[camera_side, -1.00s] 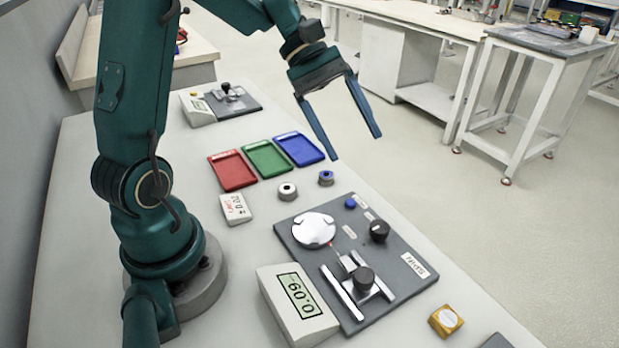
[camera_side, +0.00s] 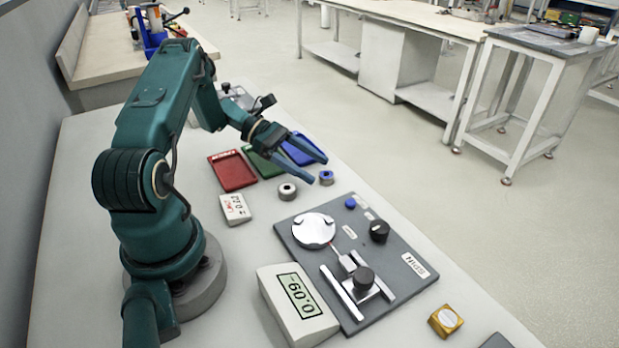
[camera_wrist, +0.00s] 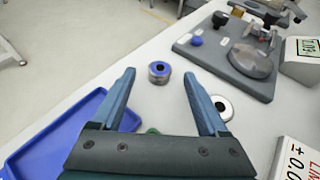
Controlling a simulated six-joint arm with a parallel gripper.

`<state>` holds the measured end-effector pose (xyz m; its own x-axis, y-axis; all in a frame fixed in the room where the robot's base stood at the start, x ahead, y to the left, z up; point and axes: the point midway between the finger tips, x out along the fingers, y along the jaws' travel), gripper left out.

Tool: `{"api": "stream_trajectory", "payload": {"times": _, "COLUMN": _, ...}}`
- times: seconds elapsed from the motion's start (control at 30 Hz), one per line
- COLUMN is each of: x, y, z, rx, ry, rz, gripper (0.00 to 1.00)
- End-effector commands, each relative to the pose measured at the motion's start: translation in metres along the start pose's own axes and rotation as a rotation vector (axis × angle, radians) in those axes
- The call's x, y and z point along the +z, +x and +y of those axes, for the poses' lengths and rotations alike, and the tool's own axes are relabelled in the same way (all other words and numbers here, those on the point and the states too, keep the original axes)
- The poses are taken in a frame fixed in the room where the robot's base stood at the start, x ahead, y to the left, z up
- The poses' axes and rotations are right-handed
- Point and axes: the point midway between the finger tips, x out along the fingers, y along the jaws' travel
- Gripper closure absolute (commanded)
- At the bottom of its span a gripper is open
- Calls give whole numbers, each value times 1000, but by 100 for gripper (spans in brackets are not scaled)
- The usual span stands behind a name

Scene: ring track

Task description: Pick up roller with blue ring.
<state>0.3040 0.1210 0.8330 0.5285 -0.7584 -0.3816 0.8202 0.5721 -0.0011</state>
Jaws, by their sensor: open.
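The roller with the blue ring (camera_side: 326,178) stands upright on the white table. In the wrist view the blue-ringed roller (camera_wrist: 159,73) is just beyond and between my open fingertips. My gripper (camera_side: 318,170) is open and empty, low near the blue tray, with its fingers pointing toward this roller. In the wrist view my gripper (camera_wrist: 160,82) shows both fingers spread wide.
Red (camera_side: 232,171), green (camera_side: 254,155) and blue (camera_side: 291,157) trays lie behind the rollers; my gripper partly covers the green and blue ones. A grey plate (camera_side: 405,265) with a disc and knobs, a display box (camera_side: 285,318) and a yellow block (camera_side: 445,321) stand nearer.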

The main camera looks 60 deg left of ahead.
Motion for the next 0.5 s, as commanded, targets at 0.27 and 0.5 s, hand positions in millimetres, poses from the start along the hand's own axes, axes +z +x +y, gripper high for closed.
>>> {"api": "stream_trajectory", "payload": {"times": 0.27, "x": 0, "y": 25, "z": 0, "rx": -3, "ry": 1, "rz": 0, "gripper": 23}}
{"api": "stream_trajectory", "payload": {"times": 0.5, "x": 0, "y": 26, "z": 0, "rx": -1, "ry": 1, "rz": 1, "gripper": 23}}
